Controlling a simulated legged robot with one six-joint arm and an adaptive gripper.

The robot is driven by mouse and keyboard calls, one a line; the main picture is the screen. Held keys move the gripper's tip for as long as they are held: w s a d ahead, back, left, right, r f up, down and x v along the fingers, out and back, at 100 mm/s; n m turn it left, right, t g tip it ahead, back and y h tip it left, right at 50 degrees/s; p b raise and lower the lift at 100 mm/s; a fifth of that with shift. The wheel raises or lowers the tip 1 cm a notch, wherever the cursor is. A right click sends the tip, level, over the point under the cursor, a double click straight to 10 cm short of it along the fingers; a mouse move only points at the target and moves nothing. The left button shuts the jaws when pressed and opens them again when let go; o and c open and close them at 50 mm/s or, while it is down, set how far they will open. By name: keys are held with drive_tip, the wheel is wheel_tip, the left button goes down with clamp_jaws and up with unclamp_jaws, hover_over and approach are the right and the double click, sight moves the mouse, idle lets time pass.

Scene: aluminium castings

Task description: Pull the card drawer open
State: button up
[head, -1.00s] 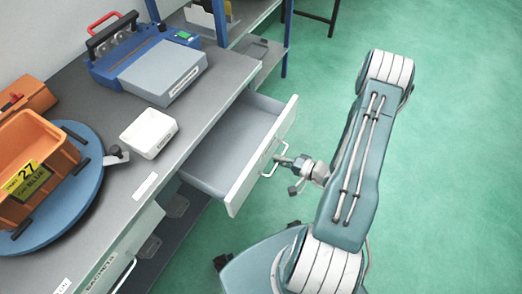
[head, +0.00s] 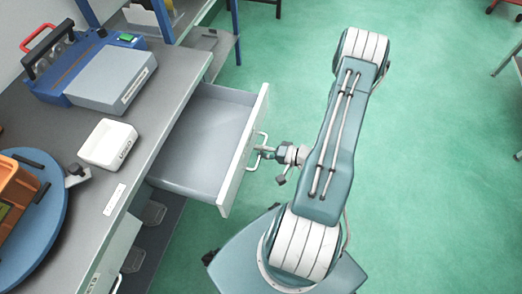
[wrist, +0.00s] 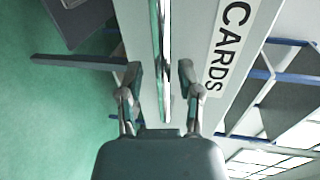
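The card drawer (head: 205,140) stands pulled well out of the grey bench and looks empty inside. Its pale front carries a bar handle (head: 254,152). In the wrist view the front bears a "CARDS" label (wrist: 228,40), and the handle (wrist: 161,60) runs up the middle. My gripper (head: 264,151) is at the handle. In the wrist view my gripper (wrist: 160,76) has one finger on each side of the bar, with visible gaps between fingers and bar. It looks open around the handle, not clamped on it.
On the bench (head: 168,115) are a white box (head: 108,144), a blue case with a grey lid (head: 115,80) and a blue turntable (head: 45,225) with an orange bin (head: 14,195). Green floor (head: 430,180) is clear to the right.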

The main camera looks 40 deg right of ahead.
drive_tip(key=shift+r, duration=0.1)
drive_tip(key=v, duration=1.2)
idle(0.4)
drive_tip(key=w+a+r+n+g+h, duration=0.1)
drive_tip(key=w+a+r+n+g, duration=0.25)
drive_tip(key=a+r+g, duration=0.4)
drive_tip(key=w+a+r+n+g+h, duration=0.15)
drive_tip(key=a+r+n+g, duration=0.3)
drive_tip(key=r, duration=0.55)
drive_tip(key=s+a+r+n+t+h, duration=0.1)
drive_tip(key=a+r+t+h, duration=0.1)
drive_tip(key=r, duration=0.6)
drive_tip(key=s+a+r+n+t+h, duration=0.1)
drive_tip(key=s+a+r+t+h, duration=0.1)
drive_tip(key=a+r, duration=0.5)
drive_tip(key=r+t+h, duration=0.1)
drive_tip(key=h, duration=0.1)
drive_tip(key=shift+s+a+n+h, duration=0.2)
drive_tip(key=shift+a+n+h, duration=0.05)
drive_tip(key=shift+n+h, duration=0.15)
